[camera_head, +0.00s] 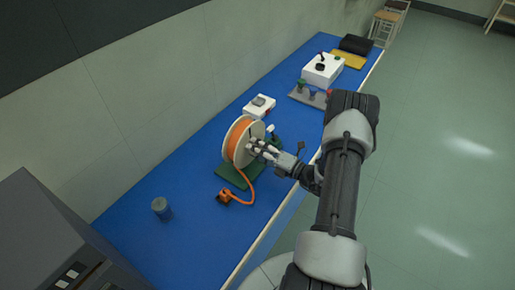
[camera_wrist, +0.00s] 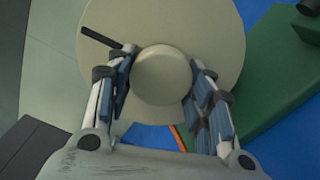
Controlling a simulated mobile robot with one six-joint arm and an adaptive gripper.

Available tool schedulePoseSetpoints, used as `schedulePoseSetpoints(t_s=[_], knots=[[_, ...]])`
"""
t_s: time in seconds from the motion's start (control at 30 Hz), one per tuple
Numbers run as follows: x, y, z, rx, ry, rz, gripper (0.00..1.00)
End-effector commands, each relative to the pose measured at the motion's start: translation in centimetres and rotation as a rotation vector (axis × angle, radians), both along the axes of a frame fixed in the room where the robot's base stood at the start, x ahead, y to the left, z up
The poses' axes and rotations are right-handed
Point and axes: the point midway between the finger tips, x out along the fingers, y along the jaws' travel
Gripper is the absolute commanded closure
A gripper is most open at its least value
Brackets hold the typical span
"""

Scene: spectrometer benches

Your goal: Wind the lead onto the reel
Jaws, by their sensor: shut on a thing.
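The pale cream reel (camera_head: 257,131) stands upright on a green base (camera_head: 232,178) on the blue bench. Orange lead (camera_head: 238,146) lies around its drum. A loose orange length runs down from the reel to an orange-and-black end piece (camera_head: 225,196) on the bench. My gripper (camera_head: 257,148) is at the reel's right face. In the wrist view, the fingers of my gripper (camera_wrist: 162,95) lie on both sides of the round central knob (camera_wrist: 162,75) and are shut on it. Behind it is the reel's disc (camera_wrist: 215,35); a thin dark rod shows at its upper left.
A blue-grey can (camera_head: 161,209) stands on the near bench (camera_head: 115,228). A dark cabinet (camera_head: 45,235) fills the lower left. Beyond the reel are a small white box (camera_head: 259,106), a grey tray with bottles and a larger white instrument (camera_head: 323,70). The wall runs along the left.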

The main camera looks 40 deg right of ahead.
Motion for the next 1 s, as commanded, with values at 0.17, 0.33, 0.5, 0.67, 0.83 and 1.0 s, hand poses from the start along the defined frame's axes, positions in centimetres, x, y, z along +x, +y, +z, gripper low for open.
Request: schedulePoseSetpoints(t_s=[0.17, 0.33, 0.5, 0.67, 0.83, 1.0], knots=[[0.01, 0.0, 0.05, 0.063, 0.023, -0.001, 0.95], [0.01, -0.01, 0.05, 0.093, 0.034, -0.001, 0.95], [0.01, 0.0, 0.04, 0.103, 0.037, -0.001, 0.95], [0.0, 0.01, 0.04, 0.103, 0.037, -0.001, 0.95], [-0.01, 0.03, 0.03, 0.104, 0.038, -0.001, 0.49], [-0.01, 0.02, 0.03, 0.103, 0.037, -0.001, 0.38]])
